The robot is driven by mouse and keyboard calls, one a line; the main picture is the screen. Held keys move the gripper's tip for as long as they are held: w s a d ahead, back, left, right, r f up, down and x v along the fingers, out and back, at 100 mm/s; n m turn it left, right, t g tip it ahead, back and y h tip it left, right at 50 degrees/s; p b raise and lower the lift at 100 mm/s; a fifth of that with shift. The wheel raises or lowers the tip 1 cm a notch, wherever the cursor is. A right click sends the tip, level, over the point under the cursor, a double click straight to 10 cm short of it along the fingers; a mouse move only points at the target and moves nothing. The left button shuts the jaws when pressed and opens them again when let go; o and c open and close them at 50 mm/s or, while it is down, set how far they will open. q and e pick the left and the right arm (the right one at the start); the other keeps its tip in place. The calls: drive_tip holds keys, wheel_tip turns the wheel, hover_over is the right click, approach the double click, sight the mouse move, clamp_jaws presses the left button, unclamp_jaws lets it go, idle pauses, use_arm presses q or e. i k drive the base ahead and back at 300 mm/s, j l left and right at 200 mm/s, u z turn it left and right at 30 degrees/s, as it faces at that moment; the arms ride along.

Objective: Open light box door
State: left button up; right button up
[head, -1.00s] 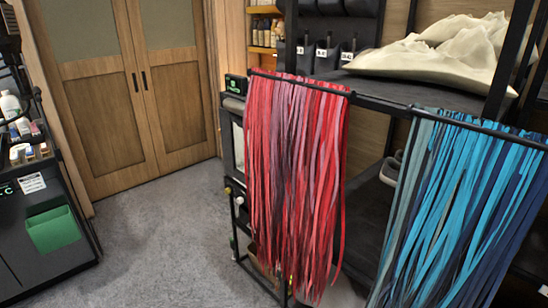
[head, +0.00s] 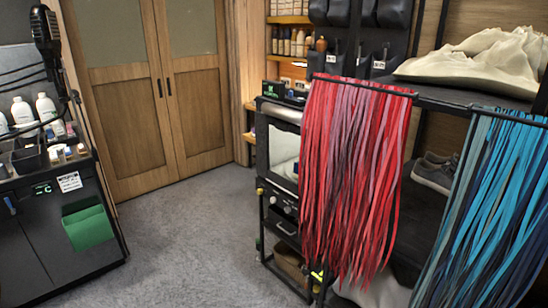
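A black box-like unit with a pale, reflective front panel (head: 285,151) stands behind the red laces. It may be the light box, but I cannot tell for sure. Its front panel looks closed, and its right part is hidden by the hanging red laces (head: 350,175). Below the panel are knobs and a drawer with a handle (head: 286,229). Neither of my grippers shows in the head view.
Blue laces (head: 490,200) hang at the right, with grey shoes (head: 436,173) on a shelf between the lace groups. A black cart (head: 60,235) with bottles and a green bin (head: 88,227) stands left. Wooden double doors (head: 160,90) are closed behind. The grey floor (head: 190,240) between is clear.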

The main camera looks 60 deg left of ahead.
sight(263, 121)
drive_tip(key=u, duration=1.55)
drive_tip(key=i+j+u, duration=0.2)
drive_tip(key=i+u, duration=0.2)
drive_tip(key=i+j, duration=0.15)
drive_tip(key=i, duration=0.35)
